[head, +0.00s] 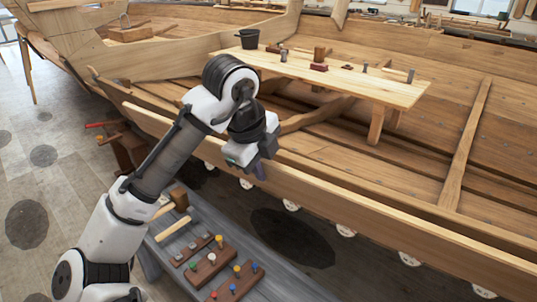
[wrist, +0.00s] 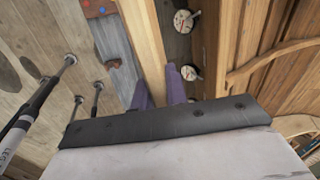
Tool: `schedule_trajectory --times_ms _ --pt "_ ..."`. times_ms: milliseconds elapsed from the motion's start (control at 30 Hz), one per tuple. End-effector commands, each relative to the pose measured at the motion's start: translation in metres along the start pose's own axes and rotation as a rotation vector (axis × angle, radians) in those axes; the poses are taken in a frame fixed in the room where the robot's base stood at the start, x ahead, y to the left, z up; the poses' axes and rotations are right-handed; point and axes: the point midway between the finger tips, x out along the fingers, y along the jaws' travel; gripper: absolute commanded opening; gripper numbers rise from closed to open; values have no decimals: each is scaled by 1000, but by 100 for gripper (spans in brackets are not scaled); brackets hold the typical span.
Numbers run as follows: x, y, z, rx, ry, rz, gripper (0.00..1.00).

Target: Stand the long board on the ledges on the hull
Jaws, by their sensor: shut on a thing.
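The long board (head: 375,215) is a pale plank running along the near side of the hull (head: 330,160). My gripper (head: 260,170) is at the board, left of its visible middle, and partly hides it. In the wrist view, the purple fingers (wrist: 160,90) are shut on the board (wrist: 143,35), one on each side. Several white rounded pieces, apparently the ledges (head: 345,231), show just below the board's lower edge. Two show right of the board in the wrist view (wrist: 190,73). I cannot tell whether the board touches them.
A grey bench (head: 190,280) with a mallet (head: 178,200) and wooden blocks with coloured pegs (head: 210,268) stands below my arm. A plank table (head: 385,88) with small tools and a dark bucket (head: 249,38) stands inside the hull. Open floor (head: 60,190) lies left.

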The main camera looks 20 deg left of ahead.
Motion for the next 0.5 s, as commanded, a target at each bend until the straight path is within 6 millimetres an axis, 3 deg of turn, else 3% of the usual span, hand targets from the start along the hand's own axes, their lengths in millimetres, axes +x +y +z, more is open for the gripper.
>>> schedule_trajectory --times_ms 233,500 --pt "-2 -9 0 1 -1 -3 0" --pt "-3 -36 0 0 -1 -2 0"
